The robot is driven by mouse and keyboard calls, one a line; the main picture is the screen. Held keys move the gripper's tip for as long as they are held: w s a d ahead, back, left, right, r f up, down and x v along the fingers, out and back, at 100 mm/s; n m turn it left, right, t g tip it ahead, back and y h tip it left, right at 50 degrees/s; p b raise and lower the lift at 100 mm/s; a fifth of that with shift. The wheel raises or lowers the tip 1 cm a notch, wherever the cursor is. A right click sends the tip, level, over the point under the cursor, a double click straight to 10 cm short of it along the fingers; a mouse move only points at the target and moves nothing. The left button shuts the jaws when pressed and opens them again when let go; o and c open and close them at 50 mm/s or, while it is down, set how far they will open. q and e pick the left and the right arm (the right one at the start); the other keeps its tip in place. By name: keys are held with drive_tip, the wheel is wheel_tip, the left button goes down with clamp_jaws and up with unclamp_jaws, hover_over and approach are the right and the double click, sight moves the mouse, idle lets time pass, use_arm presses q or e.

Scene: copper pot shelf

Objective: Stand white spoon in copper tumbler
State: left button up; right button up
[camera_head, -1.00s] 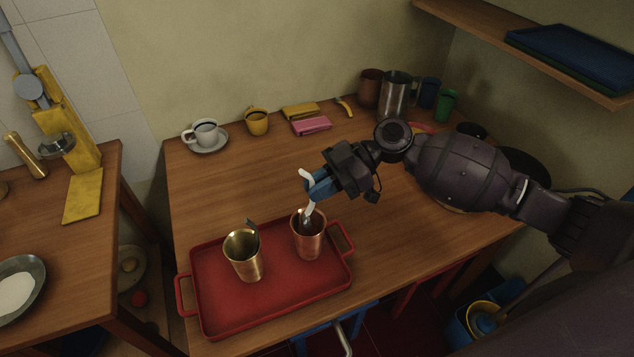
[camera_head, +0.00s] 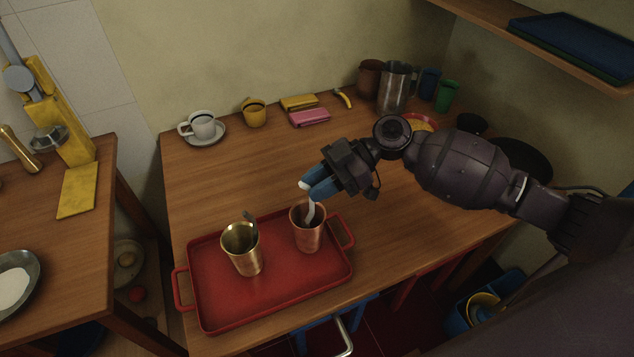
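The copper tumbler (camera_head: 309,238) stands upright on the right part of a red tray (camera_head: 218,308). The white spoon (camera_head: 311,211) stands tilted in it, its lower end hidden inside. The spoon's upper end shows by the blue fingertips of my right gripper (camera_head: 313,186), just above the tumbler's rim. These fingers look spread apart, with the spoon's handle close to them or between them; contact is hard to tell. My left gripper is not in view.
A brass tumbler (camera_head: 246,262) with a dark metal utensil (camera_head: 252,224) in it stands left of the copper one. A white cup (camera_head: 203,126), a yellow cup (camera_head: 254,114) and a steel pitcher (camera_head: 394,88) stand at the back. The table's middle left is clear.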

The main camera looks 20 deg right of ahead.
drive_tip(key=shift+o, duration=1.4)
drive_tip(key=v, duration=1)
drive_tip(key=shift+d+r+b, duration=0.2)
drive_tip(key=shift+d+b, duration=0.15)
